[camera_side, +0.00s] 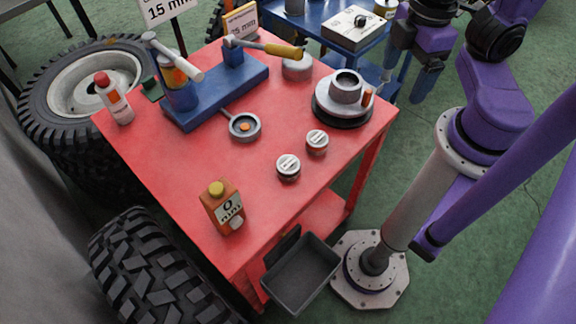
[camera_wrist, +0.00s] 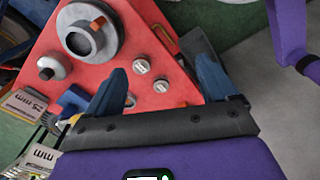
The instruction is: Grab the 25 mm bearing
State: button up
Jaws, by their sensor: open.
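No bearing's size can be read.
A grey bin (camera_side: 300,272) hangs at the front.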

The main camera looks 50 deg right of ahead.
jog(key=w+a+f+n+t+y, duration=0.1)
jog(key=w+a+f+t+y, duration=0.15)
jog(key=w+a+f, duration=0.6)
jog(key=n+y, duration=0.1)
jog(key=y, duration=0.5)
send_near(289, 163)
jog(key=shift+a+f+t, duration=0.15)
jog(key=shift+f+t, duration=0.3)
jog(key=shift+f, duration=0.55)
jog(key=shift+s+f+y, duration=0.35)
jog(key=shift+f+y, duration=0.1)
jog(key=shift+y, duration=0.2)
jog(key=shift+s+d+m+t+y, duration=0.3)
jog(key=shift+d+m+t+y, duration=0.25)
jog(key=shift+d+y, duration=0.2)
jog(key=shift+x, duration=3.8)
jog(key=shift+r, duration=0.2)
jog(key=shift+a, duration=0.1)
jog(key=c, duration=1.5)
